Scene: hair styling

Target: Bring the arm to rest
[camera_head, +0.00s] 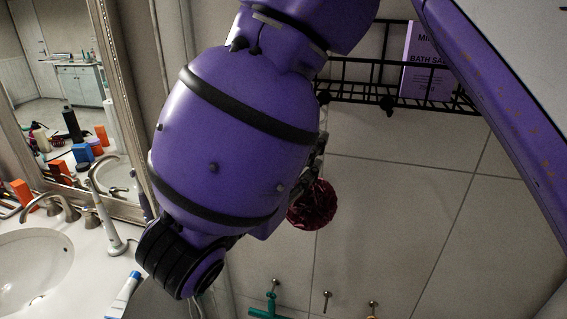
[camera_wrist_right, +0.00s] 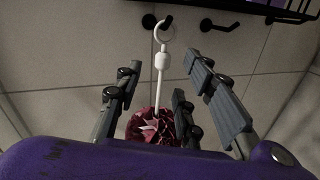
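My right gripper (camera_wrist_right: 163,78) is open in the right wrist view, its grey fingers spread apart. A dark red bath puff (camera_wrist_right: 150,128) shows between and beyond the fingers; I cannot tell whether they touch it. Its white cord and ring (camera_wrist_right: 161,58) run up to a black wall hook (camera_wrist_right: 150,21), and the puff hangs from it. In the head view my purple right arm fills the middle and hides most of the gripper. The puff (camera_head: 314,206) shows there just right of the arm. My left gripper is not in view.
A black wire shelf (camera_head: 355,92) holding a purple bath salt box (camera_head: 425,62) is on the tiled wall above. A sink (camera_head: 35,262), an electric toothbrush (camera_head: 109,222) and a tube (camera_head: 124,294) are at the left. Lower hooks (camera_head: 326,299) sit below.

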